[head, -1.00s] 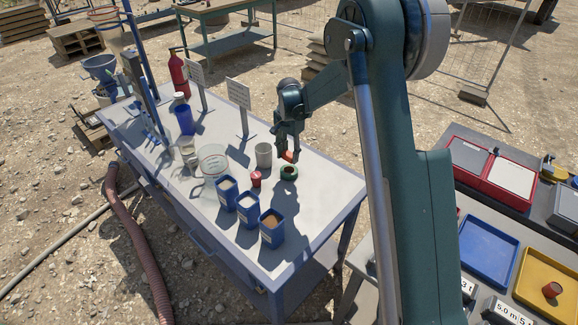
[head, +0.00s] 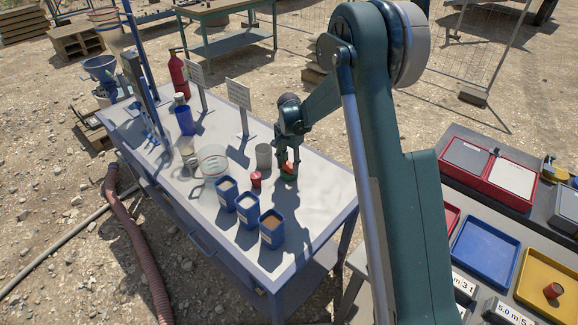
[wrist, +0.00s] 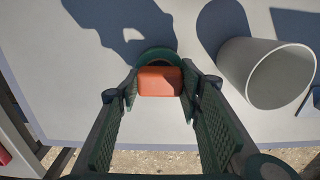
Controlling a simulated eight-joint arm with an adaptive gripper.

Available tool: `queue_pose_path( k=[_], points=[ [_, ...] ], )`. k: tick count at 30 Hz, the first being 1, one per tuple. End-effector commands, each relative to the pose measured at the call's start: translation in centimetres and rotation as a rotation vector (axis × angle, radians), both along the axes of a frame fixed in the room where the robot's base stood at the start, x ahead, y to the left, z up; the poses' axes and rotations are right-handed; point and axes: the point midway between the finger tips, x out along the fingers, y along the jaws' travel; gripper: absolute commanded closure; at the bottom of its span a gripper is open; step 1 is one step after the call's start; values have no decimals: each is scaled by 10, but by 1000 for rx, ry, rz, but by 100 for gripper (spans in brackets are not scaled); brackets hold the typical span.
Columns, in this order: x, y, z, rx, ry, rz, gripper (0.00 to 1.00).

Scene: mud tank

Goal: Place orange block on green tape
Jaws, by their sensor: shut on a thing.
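The orange block (wrist: 160,82) is between the fingertips of my gripper (wrist: 160,92) in the wrist view, and the gripper is shut on it. The green tape (wrist: 157,54) is a ring lying flat on the table, its far rim and dark hole showing just past the block. In the head view the block (head: 287,168) is held by my gripper (head: 288,164) directly over the green tape (head: 288,178). The block overlaps the ring in both views. I cannot tell whether it touches the ring. The near part of the ring is hidden.
A grey cup (head: 263,156) stands close to the tape, and it is large in the wrist view (wrist: 268,74). The table (head: 318,200) is clear to the right.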

Motion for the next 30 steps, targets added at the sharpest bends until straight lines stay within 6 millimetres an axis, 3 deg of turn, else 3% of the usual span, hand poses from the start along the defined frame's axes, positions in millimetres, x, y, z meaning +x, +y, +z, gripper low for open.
queue_pose_path(
  k=[14,15,18,30],
  points=[
    [0,0,-6,0,0,0,76],
    [0,0,-5,0,0,0,61],
    [0,0,-5,0,0,0,49],
    [0,0,-3,0,0,0,49]
  ],
)
